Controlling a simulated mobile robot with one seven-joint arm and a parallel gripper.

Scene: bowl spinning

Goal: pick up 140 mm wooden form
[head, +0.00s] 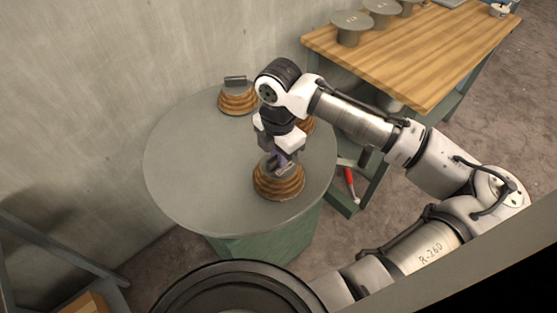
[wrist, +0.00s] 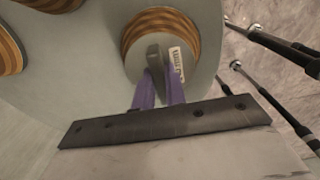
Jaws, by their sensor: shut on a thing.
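A round stepped wooden form (head: 279,186) with a grey top stands at the front of the round grey table (head: 190,185). My gripper (head: 281,164) points down over it and is shut on the grey handle on its top. In the wrist view the purple fingers of my gripper (wrist: 159,82) close on the handle of the same wooden form (wrist: 135,32), beside a small white label whose text is too small to read. A second wooden form (head: 237,99) stands at the back left. A third wooden form (head: 306,124) is mostly hidden behind my gripper.
A wooden bench (head: 430,50) at the back right carries several grey discs on stands, one of them a grey round piece (head: 351,24). A red-handled tool (head: 349,185) is right of the table. The table's left side is clear, and a wall stands behind.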

